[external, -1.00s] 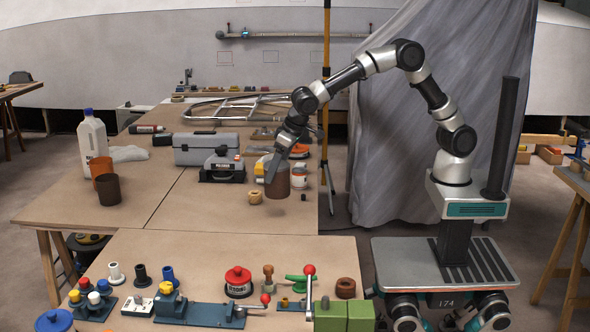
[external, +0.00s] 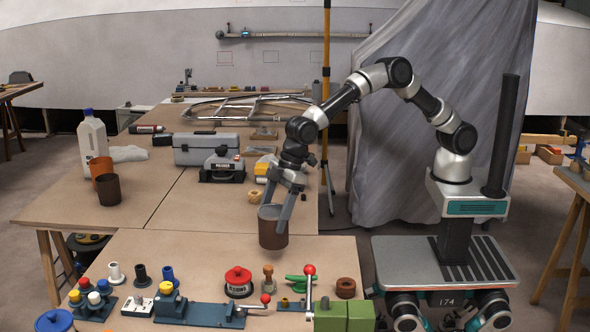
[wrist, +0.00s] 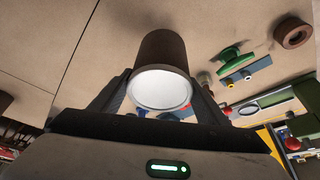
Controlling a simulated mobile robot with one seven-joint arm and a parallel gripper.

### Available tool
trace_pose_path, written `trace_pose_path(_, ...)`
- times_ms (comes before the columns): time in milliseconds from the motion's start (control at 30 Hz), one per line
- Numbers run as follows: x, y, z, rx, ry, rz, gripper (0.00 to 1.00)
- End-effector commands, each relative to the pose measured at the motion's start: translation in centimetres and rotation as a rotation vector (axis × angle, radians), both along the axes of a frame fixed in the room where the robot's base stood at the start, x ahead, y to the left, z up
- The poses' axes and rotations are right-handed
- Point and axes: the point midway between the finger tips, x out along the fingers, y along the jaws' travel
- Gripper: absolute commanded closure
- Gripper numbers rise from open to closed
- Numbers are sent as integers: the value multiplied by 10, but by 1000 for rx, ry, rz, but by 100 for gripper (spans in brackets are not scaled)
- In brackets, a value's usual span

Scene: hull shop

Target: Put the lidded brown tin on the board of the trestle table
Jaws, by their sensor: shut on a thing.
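The brown tin (external: 272,236) is held upright between the fingers of my gripper (external: 277,206). In the external view it shows against the back edge of the near table (external: 210,252); I cannot tell whether its base touches the top. In the wrist view the tin (wrist: 160,48) shows its brown side and a pale round end face, with a finger on each side. The long wooden table with trestle legs (external: 165,205) lies behind and to the left. An open brown cup (external: 109,190) stands there beside an orange cup (external: 102,166).
A grey toolbox (external: 207,148) stands on the long table. The near table's back left is clear.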

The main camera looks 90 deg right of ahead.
Motion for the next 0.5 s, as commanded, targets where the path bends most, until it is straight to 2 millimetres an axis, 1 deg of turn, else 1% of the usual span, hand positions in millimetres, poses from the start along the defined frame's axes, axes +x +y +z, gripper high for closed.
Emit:
trace_pose_path(133, 1, 0, -14, 1, -1, -1, 64)
trace_pose_path(333, 0, 0, -47, 1, -2, 0, 64)
trace_pose_path(400, 1, 0, -51, 1, -3, 0, 64)
trace_pose_path(500, 1, 0, -50, 3, -4, -1, 64)
